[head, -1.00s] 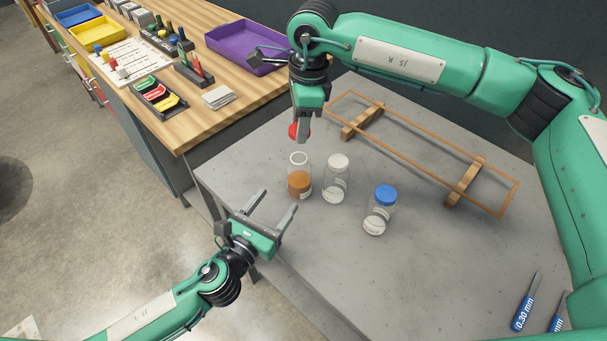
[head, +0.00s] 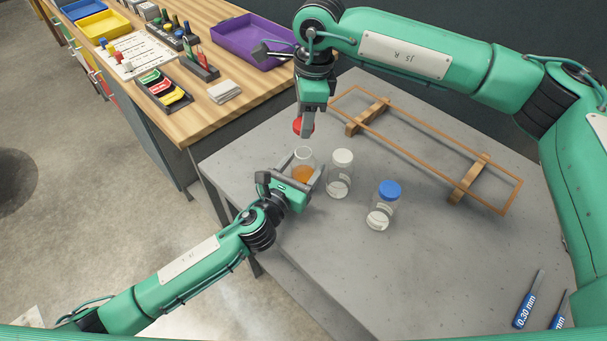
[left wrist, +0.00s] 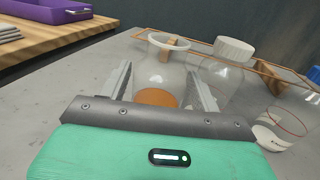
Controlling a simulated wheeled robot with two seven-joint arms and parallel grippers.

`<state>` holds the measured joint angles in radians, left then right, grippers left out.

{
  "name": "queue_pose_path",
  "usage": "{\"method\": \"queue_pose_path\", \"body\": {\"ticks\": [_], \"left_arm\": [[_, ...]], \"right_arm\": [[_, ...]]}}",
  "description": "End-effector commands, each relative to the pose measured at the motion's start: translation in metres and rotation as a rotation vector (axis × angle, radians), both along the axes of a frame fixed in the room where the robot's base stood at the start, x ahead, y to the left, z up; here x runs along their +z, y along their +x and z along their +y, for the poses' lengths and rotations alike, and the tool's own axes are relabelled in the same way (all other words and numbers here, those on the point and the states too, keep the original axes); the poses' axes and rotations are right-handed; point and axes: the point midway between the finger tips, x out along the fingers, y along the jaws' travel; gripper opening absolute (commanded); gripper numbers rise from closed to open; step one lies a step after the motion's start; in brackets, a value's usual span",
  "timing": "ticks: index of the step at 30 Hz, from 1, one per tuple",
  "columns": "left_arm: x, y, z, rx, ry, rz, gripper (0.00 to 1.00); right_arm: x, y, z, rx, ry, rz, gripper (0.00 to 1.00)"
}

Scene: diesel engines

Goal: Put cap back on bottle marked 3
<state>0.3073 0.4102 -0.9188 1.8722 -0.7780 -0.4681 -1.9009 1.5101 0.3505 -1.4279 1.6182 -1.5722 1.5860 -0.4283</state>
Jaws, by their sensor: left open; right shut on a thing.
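An uncapped clear bottle with orange contents (head: 303,157) stands upright on the grey table. My left gripper (head: 298,172) is open, with its fingers on either side of this bottle; the bottle (left wrist: 158,75) shows between them in the left wrist view. My right gripper (head: 304,122) is shut on a red cap (head: 300,127), held above the uncapped bottle. A white-capped bottle (head: 339,181) stands close to the right of it, and a blue-capped bottle (head: 382,209) further right. I cannot read a number on any bottle.
A wooden rack frame (head: 430,151) lies behind the bottles on the grey table (head: 450,270). Two blue-handled tools (head: 529,302) lie at the front right. A wooden bench (head: 190,125) at the left holds a purple tray (head: 245,42) and other items.

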Motion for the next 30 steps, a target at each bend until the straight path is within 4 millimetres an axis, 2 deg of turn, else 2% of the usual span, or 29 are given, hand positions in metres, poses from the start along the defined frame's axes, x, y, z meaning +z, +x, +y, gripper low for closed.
{"method": "queue_pose_path", "body": {"ticks": [3,12,13,21,26,30], "left_arm": [[0.000,0.006,-0.004,-0.001,-0.001,0.000,0.64],[0.000,0.007,-0.004,-0.001,-0.001,0.000,0.64],[0.000,0.007,-0.004,-0.001,-0.001,0.000,0.62],[0.000,0.007,-0.004,-0.001,0.000,0.000,0.11],[0.000,0.007,-0.004,-0.001,0.000,0.000,0.11],[0.000,0.007,-0.004,-0.001,0.000,0.000,0.11]], "right_arm": [[0.000,0.000,0.000,0.000,0.000,0.000,0.19],[0.000,0.000,0.000,0.000,0.000,0.000,0.19],[0.000,0.000,0.000,0.000,0.000,0.000,0.19],[0.000,0.000,0.000,0.000,0.000,0.000,0.19],[-0.008,0.000,0.000,0.000,0.000,0.002,0.19],[-0.027,-0.001,0.000,0.000,0.000,0.002,0.19]]}}
